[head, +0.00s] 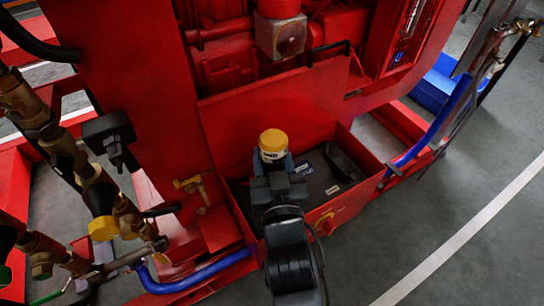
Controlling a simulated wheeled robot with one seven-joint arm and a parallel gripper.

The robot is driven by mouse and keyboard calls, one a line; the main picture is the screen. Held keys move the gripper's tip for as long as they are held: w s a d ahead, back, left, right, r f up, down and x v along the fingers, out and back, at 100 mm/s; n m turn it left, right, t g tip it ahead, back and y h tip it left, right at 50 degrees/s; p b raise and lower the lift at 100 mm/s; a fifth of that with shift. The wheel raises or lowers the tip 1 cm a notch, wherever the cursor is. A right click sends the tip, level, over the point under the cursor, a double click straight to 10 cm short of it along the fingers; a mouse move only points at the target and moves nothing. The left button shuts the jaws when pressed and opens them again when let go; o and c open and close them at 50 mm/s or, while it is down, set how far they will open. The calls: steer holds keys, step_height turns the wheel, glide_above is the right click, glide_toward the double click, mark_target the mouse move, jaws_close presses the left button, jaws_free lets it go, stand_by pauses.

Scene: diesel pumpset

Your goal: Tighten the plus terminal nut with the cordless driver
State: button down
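My gripper (277,170) reaches over an open red box on the front of the pumpset. Its fingers close around a yellow-topped round body with a dark label band, which looks like the cordless driver (273,145). The driver stands roughly upright; its lower end is hidden behind my gripper and arm. Below, a dark battery (318,190) with small white labels sits in the box. The plus terminal and its nut cannot be made out; my arm covers part of the battery top.
The red box (372,183) has its lid (275,105) raised behind it. A red-yellow switch knob (325,224) is on its front. Brass-fitted pipes (100,200) crowd the left, a blue hose (430,130) the right. Open grey floor (450,210) lies at lower right.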

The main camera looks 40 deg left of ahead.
steer(key=shift+f+b, duration=0.65)
stand_by(2.2)
steer(key=shift+r+p, duration=2.3)
steer(key=shift+r, duration=0.45)
